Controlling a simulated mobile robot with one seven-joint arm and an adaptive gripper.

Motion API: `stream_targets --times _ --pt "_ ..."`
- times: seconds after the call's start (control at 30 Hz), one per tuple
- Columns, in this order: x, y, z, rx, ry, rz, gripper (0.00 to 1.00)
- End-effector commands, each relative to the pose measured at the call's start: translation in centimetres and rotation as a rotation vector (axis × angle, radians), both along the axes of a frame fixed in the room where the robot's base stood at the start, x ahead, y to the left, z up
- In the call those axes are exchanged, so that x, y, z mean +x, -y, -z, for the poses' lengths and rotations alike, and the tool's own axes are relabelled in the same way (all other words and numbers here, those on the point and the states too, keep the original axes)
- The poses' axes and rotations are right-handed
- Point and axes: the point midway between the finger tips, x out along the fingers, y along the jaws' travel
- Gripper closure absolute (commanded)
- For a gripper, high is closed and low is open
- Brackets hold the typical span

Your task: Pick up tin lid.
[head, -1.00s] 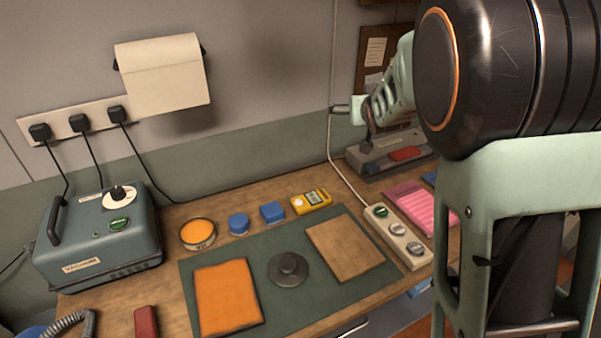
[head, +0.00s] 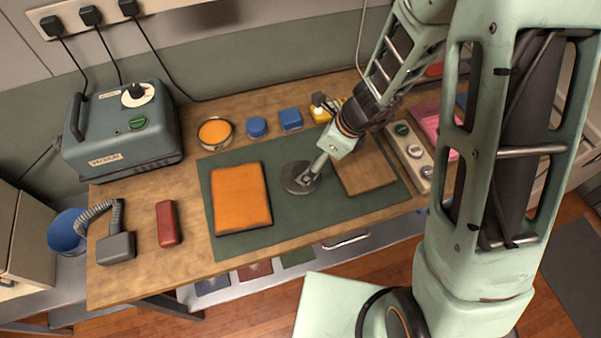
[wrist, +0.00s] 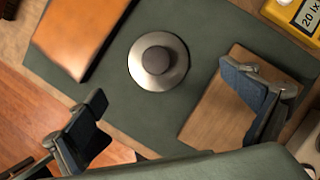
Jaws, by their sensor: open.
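The tin lid (head: 296,180) is a grey metal disc with a round knob at its centre. In the wrist view the lid (wrist: 172,82) shows whole, at upper middle. My gripper (head: 316,166) is over the mat, and its finger overlaps the lid's right side in the head view. In the wrist view my gripper's fingers (wrist: 165,90) are spread wide and empty, one on each side below the lid. I cannot tell how high they are above it.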

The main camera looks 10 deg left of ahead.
Motion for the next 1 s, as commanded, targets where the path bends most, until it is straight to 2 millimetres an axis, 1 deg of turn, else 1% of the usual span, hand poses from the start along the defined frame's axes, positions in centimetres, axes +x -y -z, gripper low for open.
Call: stream_targets --times 0.03,0.1,0.2,0.37,0.57,0.63,0.77,1.0 --pt "0.0 -0.3 1.3 -0.001 -0.003 0.001 0.01" --pt "0.1 -0.7 2.3 -0.001 -0.002 -0.001 0.01" --pt "0.3 -1.1 3.3 -0.002 0.001 -0.001 0.01" --pt "0.3 -1.5 4.1 -0.002 0.002 -0.002 0.01" --pt "-0.3 -2.2 6.9 -0.003 0.001 -0.004 0.01" --pt "-0.2 -2.6 7.8 -0.004 0.002 -0.004 0.01" --pt "0.0 -3.0 8.5 -0.004 0.003 -0.005 0.01" --pt "0.0 -3.0 8.5 -0.003 0.004 -0.004 0.01"
